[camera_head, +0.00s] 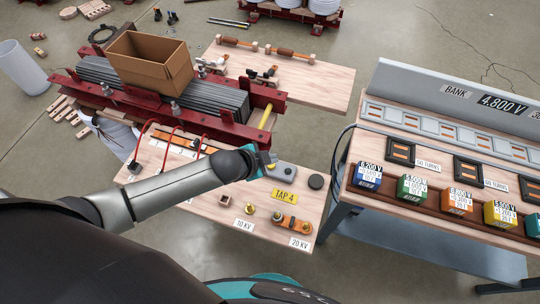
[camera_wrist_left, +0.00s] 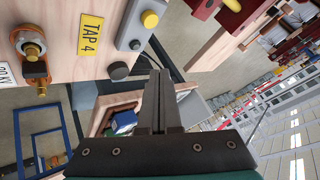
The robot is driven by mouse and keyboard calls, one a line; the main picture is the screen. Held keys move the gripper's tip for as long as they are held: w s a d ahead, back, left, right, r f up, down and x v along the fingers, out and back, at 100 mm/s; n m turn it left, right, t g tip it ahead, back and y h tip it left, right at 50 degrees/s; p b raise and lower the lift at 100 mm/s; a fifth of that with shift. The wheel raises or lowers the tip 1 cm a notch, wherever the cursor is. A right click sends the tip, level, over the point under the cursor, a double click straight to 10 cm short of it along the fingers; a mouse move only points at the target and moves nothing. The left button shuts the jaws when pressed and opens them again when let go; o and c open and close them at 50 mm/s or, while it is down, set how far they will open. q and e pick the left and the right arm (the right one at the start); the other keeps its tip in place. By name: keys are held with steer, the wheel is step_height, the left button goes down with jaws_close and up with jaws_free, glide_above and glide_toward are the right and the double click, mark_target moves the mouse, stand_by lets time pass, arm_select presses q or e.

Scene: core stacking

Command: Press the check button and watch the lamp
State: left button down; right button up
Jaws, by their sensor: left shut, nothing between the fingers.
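A grey control box (camera_head: 285,171) sits on the wooden table beside the yellow TAP 4 label (camera_head: 285,196). In the left wrist view a yellow round button (camera_wrist_left: 150,19) stands on the grey box (camera_wrist_left: 134,28). My left gripper (camera_head: 268,162) is at the box's left end in the head view and partly hides it. Its fingers (camera_wrist_left: 159,75) are shut and empty, apart from the button in the wrist view. A dark round disc (camera_head: 316,181) lies right of the box; I cannot tell whether it is the lamp. No lit lamp is evident. My right gripper is not in view.
A clamped core stack (camera_head: 212,98) with a cardboard box (camera_head: 150,62) stands behind. Red cables run to the table (camera_head: 215,207). Brass terminals (camera_head: 291,224) sit near the front edge. A second bench (camera_head: 430,172) with coloured blocks stands right, across a gap.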

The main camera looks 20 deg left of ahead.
arm_select(q)
steer(key=w+a+r+m, duration=0.2)
steer(key=w, duration=0.1)
steer(key=shift+r+h, duration=0.1)
steer(key=shift+h, duration=0.2)
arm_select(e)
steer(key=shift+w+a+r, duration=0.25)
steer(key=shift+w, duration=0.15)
arm_select(q)
steer(key=b, duration=0.8)
glide_above(268, 168)
step_height(268, 168, down, 8)
steer(key=shift+f, duration=0.45)
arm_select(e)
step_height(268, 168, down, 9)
arm_select(q)
steer(key=shift+f+b, duration=0.15)
steer(key=shift+b, duration=0.15)
stand_by(0.5)
steer(key=shift+f, duration=0.3)
